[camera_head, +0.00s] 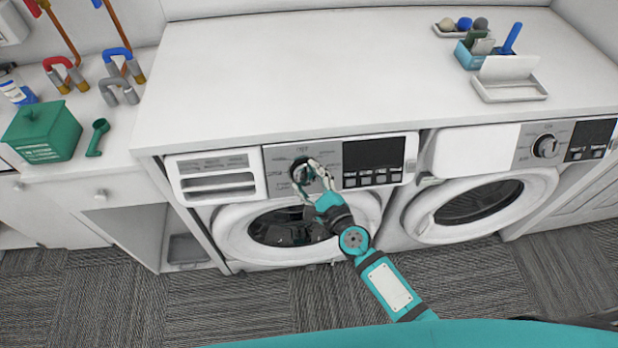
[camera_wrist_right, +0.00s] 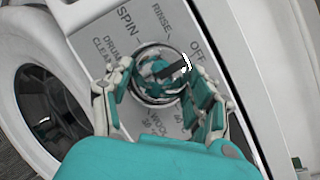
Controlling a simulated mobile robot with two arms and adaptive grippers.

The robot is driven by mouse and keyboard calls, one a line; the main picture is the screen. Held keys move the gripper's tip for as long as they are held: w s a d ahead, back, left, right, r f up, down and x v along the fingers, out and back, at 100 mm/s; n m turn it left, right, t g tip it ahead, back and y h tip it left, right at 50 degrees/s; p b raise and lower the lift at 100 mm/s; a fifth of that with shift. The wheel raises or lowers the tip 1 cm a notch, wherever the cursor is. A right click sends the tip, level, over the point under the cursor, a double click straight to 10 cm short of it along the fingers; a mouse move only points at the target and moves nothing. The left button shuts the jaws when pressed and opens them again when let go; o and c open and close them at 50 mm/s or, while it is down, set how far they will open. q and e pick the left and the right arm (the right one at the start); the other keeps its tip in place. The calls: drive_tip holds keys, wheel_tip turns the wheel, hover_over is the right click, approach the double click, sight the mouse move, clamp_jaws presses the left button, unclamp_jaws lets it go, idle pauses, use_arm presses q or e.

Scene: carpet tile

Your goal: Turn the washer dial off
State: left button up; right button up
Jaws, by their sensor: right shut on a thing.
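The left washer (camera_head: 215,187) has a round dial (camera_head: 300,164) on its front panel. In the right wrist view the dial (camera_wrist_right: 152,92) is shiny and reflects teal. A dark bar across it has a bright end towards the printed OFF label (camera_wrist_right: 198,50). RINSE, SPIN and other labels ring the dial. My right gripper (camera_head: 314,174) is at the dial, with its fingers on either side of it, shut on it. The fingers (camera_wrist_right: 163,92) cover some of the labels in the wrist view. My left gripper is not in view.
A second machine (camera_head: 470,150) with its own dial (camera_head: 545,146) stands to the right. The white countertop (camera_head: 290,75) above is mostly clear. A blue caddy (camera_head: 468,56) and white tray (camera_head: 510,91) sit at its right. A green box (camera_head: 42,130) stands on the left counter.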

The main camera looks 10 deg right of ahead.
drive_tip(key=o, duration=1.2)
drive_tip(key=v, duration=1.2)
drive_tip(key=s+d+f+n+g+h+b, duration=0.1)
drive_tip(key=s+d+f+n+g, duration=0.2)
drive_tip(key=f, duration=0.7)
drive_tip(key=s+d+f+n+g+h+b, duration=0.1)
drive_tip(key=s+f+n, duration=0.2)
drive_tip(key=f+n, duration=0.45)
drive_tip(key=s+d+f+n+g+h+b, duration=0.1)
drive_tip(key=s+d+f+n+g, duration=0.15)
drive_tip(key=f, duration=0.85)
drive_tip(key=s+d+f+n+g+h+b, duration=0.1)
drive_tip(key=s+d+f+n+g, duration=0.2)
drive_tip(key=s+f+n, duration=0.4)
drive_tip(key=s+d+f+n+g+h+b, duration=0.1)
drive_tip(key=s+d+f+n+g, duration=0.2)
drive_tip(key=s+f, duration=0.8)
drive_tip(key=s+n+g, duration=0.2)
drive_tip(key=s+n, duration=0.1)
drive_tip(key=s, duration=0.5)
drive_tip(key=shift+s+d+f+n+h, duration=0.15)
drive_tip(key=shift+s+f+n+h, duration=0.15)
drive_tip(key=shift+n+h, duration=0.1)
